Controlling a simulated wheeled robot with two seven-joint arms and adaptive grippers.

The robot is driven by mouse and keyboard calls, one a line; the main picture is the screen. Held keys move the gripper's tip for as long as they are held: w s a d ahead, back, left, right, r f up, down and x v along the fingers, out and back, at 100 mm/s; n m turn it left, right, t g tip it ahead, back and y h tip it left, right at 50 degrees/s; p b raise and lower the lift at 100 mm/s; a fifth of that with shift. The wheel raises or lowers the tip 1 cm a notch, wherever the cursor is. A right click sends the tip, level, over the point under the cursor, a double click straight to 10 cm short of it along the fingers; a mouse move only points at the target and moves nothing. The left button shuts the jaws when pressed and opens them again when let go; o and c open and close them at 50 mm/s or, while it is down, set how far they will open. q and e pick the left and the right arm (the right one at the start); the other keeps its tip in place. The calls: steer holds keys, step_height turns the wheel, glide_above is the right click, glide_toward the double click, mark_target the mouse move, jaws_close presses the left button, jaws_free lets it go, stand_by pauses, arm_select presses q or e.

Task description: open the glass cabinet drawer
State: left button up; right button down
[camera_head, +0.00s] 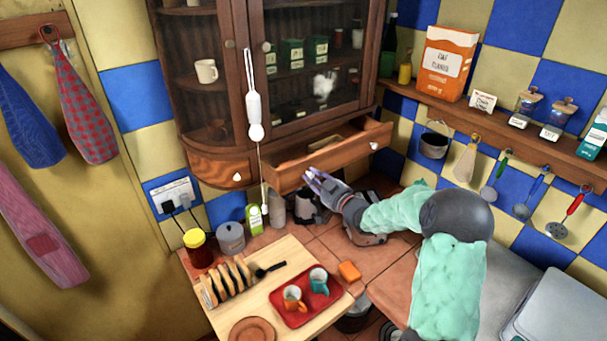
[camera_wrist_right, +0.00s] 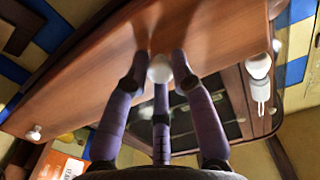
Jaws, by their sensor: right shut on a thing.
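The glass cabinet (camera_head: 352,112) is dark wood with glass doors and hangs in the corner. Its wooden drawer (camera_head: 345,156) stands pulled out at the bottom, and part of its inside shows. A white knob (camera_head: 374,146) sits at the right end of the drawer front. My right gripper (camera_head: 311,178) is at the left part of the drawer front, with its purple fingers shut around another white knob (camera_wrist_right: 160,69). The wrist view shows the drawer front (camera_wrist_right: 85,80) close above the fingers. That knob is hidden by the fingers in the head view. My left gripper is not in view.
Below are a green bottle (camera_head: 254,219), a toast rack (camera_head: 226,281) and a red tray (camera_head: 318,310) with two cups. A shelf (camera_head: 510,128) with utensils hanging under it runs along the right wall.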

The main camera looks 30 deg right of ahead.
steer(key=s, duration=0.3)
steer(key=shift+s+d+f, duration=0.1)
steer(key=shift+s+f, duration=0.05)
steer(key=shift+s, duration=0.2)
steer(key=c, duration=1.1)
jaws_free()
steer(key=shift+w, duration=0.1)
steer(key=shift+o, duration=0.2)
steer(key=s, duration=1.2)
steer(key=shift+d, duration=0.45)
